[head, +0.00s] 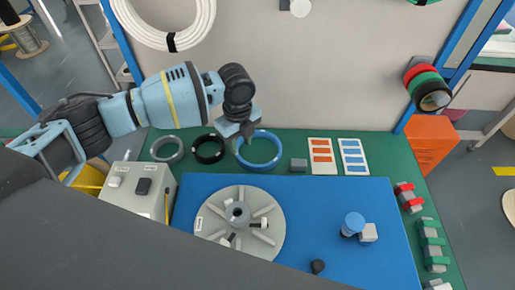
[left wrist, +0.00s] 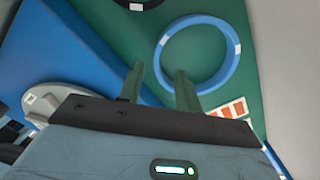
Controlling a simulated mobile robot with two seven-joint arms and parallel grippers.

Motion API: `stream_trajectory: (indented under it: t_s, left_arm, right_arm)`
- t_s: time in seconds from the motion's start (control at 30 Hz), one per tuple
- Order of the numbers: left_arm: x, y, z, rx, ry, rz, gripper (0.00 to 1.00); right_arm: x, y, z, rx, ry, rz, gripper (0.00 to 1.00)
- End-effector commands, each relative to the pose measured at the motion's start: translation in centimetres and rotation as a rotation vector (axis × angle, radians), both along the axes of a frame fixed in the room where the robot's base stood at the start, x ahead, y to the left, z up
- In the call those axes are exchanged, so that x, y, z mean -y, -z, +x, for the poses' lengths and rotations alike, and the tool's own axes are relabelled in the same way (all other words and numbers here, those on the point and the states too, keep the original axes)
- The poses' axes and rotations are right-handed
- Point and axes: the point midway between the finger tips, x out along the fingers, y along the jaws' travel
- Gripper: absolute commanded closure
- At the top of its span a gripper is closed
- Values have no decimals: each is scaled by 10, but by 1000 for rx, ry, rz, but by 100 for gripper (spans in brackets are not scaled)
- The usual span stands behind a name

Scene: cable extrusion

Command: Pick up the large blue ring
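The large blue ring (head: 279,154) lies flat on the green strip at the back of the table. It has white tape marks. It also shows in the left wrist view (left wrist: 229,68). My left gripper (head: 241,138) is over the ring's left part in the head view, pointing down. In the left wrist view its two fingers (left wrist: 159,80) stand apart with nothing held between them. One finger overlaps the near side of the ring; whether it touches cannot be told. My right gripper is not in view.
A black ring (head: 222,153) and a grey ring (head: 181,155) lie left of the blue ring. A grey block (head: 298,165) and two cards (head: 321,157) lie to its right. A round grey spool plate (head: 270,236) sits on the blue mat (head: 320,220). A control box (head: 150,205) stands at left.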

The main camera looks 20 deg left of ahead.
Motion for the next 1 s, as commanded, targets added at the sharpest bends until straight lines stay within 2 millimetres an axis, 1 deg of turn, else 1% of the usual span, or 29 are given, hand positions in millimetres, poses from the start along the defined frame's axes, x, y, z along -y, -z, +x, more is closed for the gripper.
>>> stream_trajectory:
  t_s: [0.03,0.13,0.37,0.6,0.7,0.8,1.0]
  left_arm:
    - [0,8,-1,-3,0,1,66]
    - [0,17,-1,-3,0,2,66]
    - [0,24,-2,-2,0,1,66]
    - [0,57,-6,-3,0,1,66]
    - [0,67,-6,-3,-1,1,66]
    - [0,71,-6,-1,-1,0,66]
    - [0,71,-6,-1,-1,0,66]
  right_arm:
    - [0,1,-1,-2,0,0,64]
    - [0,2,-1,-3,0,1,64]
    - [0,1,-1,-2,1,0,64]
    - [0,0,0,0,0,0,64]
    - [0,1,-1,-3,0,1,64]
    - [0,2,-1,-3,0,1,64]
    - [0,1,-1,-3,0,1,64]
